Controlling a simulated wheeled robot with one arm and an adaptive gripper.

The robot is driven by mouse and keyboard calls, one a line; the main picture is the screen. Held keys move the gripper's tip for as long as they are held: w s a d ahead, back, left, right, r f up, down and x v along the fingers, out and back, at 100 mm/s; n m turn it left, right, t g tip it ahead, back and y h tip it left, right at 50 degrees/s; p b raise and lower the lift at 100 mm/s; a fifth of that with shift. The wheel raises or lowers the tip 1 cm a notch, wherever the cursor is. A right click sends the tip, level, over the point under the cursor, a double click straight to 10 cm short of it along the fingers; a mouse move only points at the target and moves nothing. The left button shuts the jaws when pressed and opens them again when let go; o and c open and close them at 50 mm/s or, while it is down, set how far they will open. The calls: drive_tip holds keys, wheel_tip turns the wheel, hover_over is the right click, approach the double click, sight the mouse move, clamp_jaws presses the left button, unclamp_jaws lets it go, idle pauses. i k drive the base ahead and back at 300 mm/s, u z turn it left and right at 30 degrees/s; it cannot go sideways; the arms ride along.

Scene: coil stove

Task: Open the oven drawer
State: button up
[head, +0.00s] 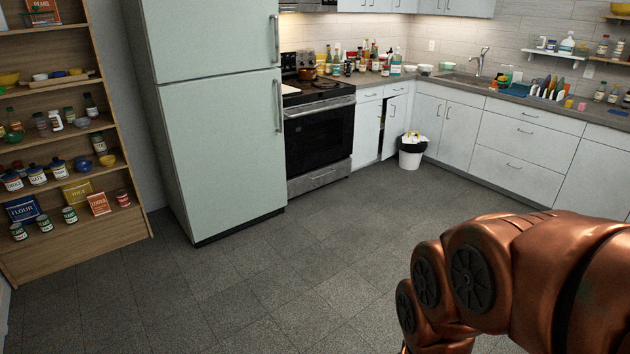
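The oven drawer (318,178) is a grey metal panel with a handle, at the bottom of the stove, just above the floor. It looks closed. Above it is the stove's black oven door (318,135) with a bar handle along its top, also closed. The stove stands across the room, right of the fridge. My copper-coloured arm shows at the lower right, far from the drawer. My gripper is out of the picture.
A pale green fridge (218,130) stands close on the stove's left. A bin (412,152) stands right of the stove, by a cabinet door that looks ajar. Wooden shelves (125,225) line the left wall. The tiled floor (290,265) before the stove is clear.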

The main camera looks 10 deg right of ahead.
sight(298, 184)
drive_tip(key=i, duration=5.55)
drive_tip(key=z, duration=0.1)
